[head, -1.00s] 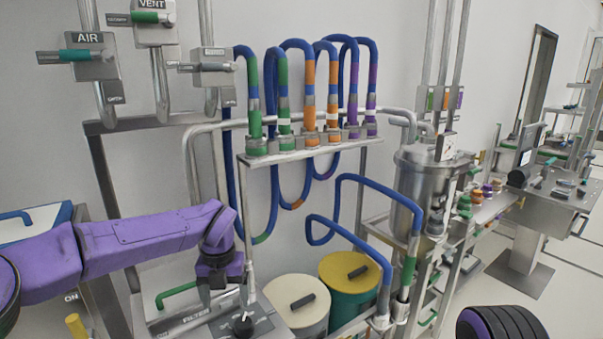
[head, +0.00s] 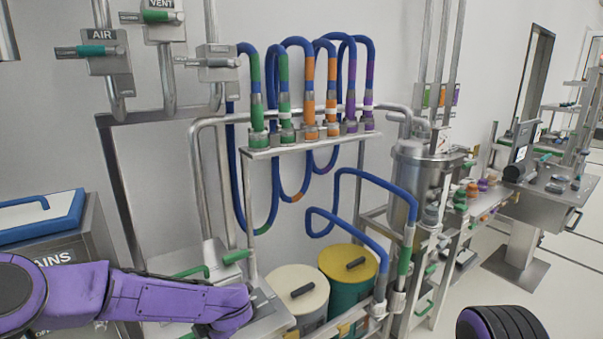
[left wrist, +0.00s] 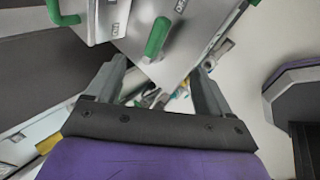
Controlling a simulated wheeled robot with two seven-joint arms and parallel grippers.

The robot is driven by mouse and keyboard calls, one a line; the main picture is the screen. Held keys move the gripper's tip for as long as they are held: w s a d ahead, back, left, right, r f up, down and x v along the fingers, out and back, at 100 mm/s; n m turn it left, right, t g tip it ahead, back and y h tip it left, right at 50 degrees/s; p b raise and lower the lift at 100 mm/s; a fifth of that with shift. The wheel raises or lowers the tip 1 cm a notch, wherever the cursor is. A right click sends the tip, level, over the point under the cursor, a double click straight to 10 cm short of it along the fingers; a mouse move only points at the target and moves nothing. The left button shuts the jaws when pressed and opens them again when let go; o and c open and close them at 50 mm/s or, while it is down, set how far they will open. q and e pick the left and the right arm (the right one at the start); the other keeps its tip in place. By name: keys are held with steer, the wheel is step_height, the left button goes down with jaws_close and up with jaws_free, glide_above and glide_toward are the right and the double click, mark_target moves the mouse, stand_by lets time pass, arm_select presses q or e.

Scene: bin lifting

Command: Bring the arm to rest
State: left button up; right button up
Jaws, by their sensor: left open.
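My left arm comes in from the left in the head view, purple and low, with its far end at the bottom edge. Its gripper is below the frame there. In the left wrist view my left gripper (left wrist: 158,68) has its two grey fingers spread apart, with nothing held between them. A grey metal panel with a green handle (left wrist: 157,37) shows beyond the fingers; I cannot tell how far off it is. My right gripper is not in view.
A cream-lidded bin (head: 299,282) and a yellow-lidded bin (head: 345,263) stand right of my left arm. Behind is a metal rack (head: 310,147) with blue hoses. A steel vessel (head: 402,200) stands right of it. Open floor lies at the right.

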arm_select(q)
steer(key=s+a+f+m+t+h+b, duration=0.1)
steer(key=s+f+m+b, duration=0.1)
steer(key=s+f+m, duration=0.75)
steer(key=s+a+f+m+t+h+b, duration=0.1)
steer(key=s+f+m+b, duration=0.35)
steer(key=f, duration=0.75)
steer(key=s+a+f+m+g+b, duration=0.1)
steer(key=s+f+m, duration=0.1)
steer(key=s, duration=0.5)
steer(key=s+a+f+m+g, duration=0.1)
steer(key=s+a+f+m, duration=0.1)
steer(key=s+f, duration=0.2)
steer(key=s+a+f+m+g+b, duration=0.1)
steer(key=s+a+f+m, duration=0.1)
steer(key=s, duration=0.9)
steer(key=shift+a+f+m+h+b, duration=0.3)
steer(key=shift+f+m, duration=0.1)
steer(key=shift+f, duration=0.2)
steer(key=shift+c, duration=0.3)
